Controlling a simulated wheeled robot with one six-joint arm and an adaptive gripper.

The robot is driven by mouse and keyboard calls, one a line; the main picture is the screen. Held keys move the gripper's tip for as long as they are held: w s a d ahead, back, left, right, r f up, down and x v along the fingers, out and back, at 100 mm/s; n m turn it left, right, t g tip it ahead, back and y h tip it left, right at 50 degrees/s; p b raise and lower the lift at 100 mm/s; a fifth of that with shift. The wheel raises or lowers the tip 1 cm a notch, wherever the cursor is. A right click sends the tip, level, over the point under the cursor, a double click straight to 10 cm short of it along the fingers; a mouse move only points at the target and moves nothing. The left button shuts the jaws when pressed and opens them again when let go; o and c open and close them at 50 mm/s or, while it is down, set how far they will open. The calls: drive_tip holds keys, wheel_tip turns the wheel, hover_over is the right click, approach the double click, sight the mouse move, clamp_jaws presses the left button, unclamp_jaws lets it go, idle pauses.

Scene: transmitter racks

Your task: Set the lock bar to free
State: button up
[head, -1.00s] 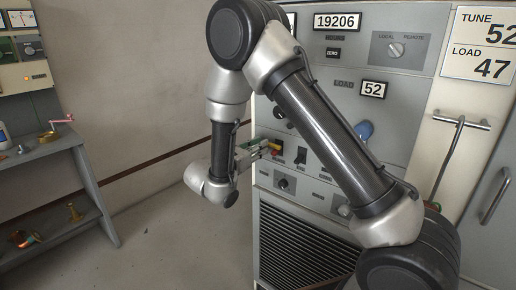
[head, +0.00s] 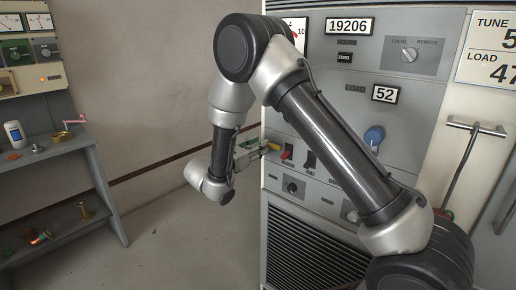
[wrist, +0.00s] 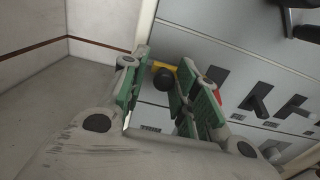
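The lock bar looks like a short yellow bar with a black round knob (wrist: 163,76) on the grey panel. In the wrist view the knob shows in the gap between my fingers. My gripper (wrist: 163,72) is open, with green-padded fingers either side of the knob; I cannot tell whether either finger touches it. In the head view my gripper (head: 252,152) is at the panel's left edge, with the yellow bar (head: 268,155) at its tips. The bar's mount is partly hidden by the fingers.
A red switch (head: 287,152) and a black switch (head: 309,159) are just right of the bar. A blue knob (head: 374,135) is further right. A grey shelf (head: 60,146) with small items stands at the left. The floor between is clear.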

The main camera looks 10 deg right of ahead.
drive_tip(key=v, duration=1.2)
drive_tip(key=s+d+f+m+g+y, duration=0.3)
drive_tip(key=s+d+f+m+g, duration=0.1)
drive_tip(key=s+d+m+g, duration=0.6)
drive_tip(key=s+d+r+m+t+y, duration=0.3)
drive_tip(key=s+d+r+m+y, duration=0.8)
drive_tip(key=s+d+r+m, duration=0.4)
drive_tip(key=s+d+r, duration=0.2)
drive_tip(key=s, duration=0.3)
drive_tip(key=shift+d+t+y, duration=0.3)
drive_tip(key=shift+d+t, duration=0.05)
drive_tip(key=shift+t, duration=0.05)
